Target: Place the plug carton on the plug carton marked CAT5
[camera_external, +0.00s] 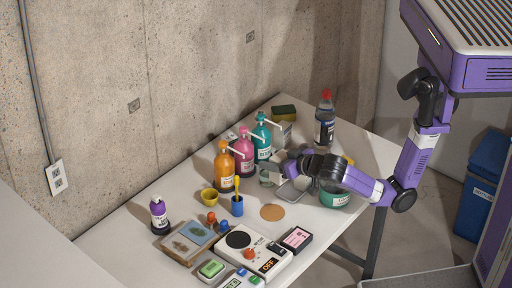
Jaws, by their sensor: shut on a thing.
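My gripper (285,165) reaches in from the right, low over the middle of the table beside the teal pump bottle. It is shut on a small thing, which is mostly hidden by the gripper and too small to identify. A black carton with a pink label (297,238) lies flat near the table's front edge, right of a white device. A pale grey box (284,133) stands behind my gripper, near the teal bottle. I cannot read any CAT5 marking, so I cannot tell which box is which plug carton.
Orange (223,168), pink (243,155) and teal (262,142) pump bottles stand left of my gripper. A green tub (335,199) sits under my forearm. A clear bottle (325,120) stands behind. A white device (238,252) and small items crowd the front.

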